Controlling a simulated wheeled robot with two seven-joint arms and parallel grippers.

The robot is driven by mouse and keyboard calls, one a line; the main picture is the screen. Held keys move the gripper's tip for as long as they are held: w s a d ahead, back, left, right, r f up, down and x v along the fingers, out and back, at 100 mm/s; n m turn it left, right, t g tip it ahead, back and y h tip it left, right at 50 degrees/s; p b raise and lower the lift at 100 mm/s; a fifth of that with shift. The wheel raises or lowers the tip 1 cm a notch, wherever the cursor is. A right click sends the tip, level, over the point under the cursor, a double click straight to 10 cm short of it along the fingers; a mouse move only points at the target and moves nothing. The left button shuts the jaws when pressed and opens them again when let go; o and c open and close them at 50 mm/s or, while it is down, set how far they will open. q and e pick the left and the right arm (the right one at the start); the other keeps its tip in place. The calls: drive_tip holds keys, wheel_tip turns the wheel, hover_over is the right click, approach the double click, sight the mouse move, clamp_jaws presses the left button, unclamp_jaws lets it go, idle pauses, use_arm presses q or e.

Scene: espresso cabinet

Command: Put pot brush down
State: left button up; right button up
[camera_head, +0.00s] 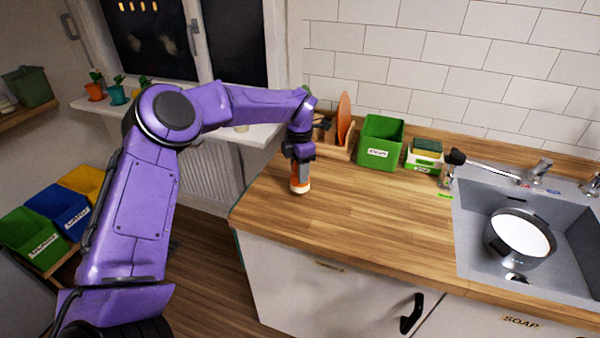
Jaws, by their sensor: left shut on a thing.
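The pot brush (300,179) is orange with a pale lower end. It is upright at the left part of the wooden countertop (370,220), with its lower end at or very near the surface; I cannot tell if it touches. My left gripper (300,160) points down and is shut on the brush's upper part, which the gripper hides. My right gripper is not in view.
A green bin (381,143), an orange plate in a rack (343,118) and a sponge on a holder (426,150) stand along the wall. A pot (519,238) sits in the sink (470,225) at right. The counter's front middle is clear.

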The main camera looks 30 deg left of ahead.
use_arm(q)
wheel_tip(320, 180, down, 2)
drive_tip(key=shift+s+d+f+p, duration=0.1)
drive_tip(key=shift+f+p, duration=0.05)
drive_tip(key=shift+p, duration=0.35)
drive_tip(key=shift+f+b, duration=0.3)
drive_tip(key=shift+f, duration=0.1)
drive_tip(key=o, duration=1.2)
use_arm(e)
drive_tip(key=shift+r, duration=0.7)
use_arm(q)
drive_tip(key=shift+r, duration=0.65)
wheel_tip(320, 180, up, 11)
drive_tip(key=b, duration=0.2)
drive_tip(key=shift+r+b, duration=0.1)
drive_tip(key=shift+b, duration=0.2)
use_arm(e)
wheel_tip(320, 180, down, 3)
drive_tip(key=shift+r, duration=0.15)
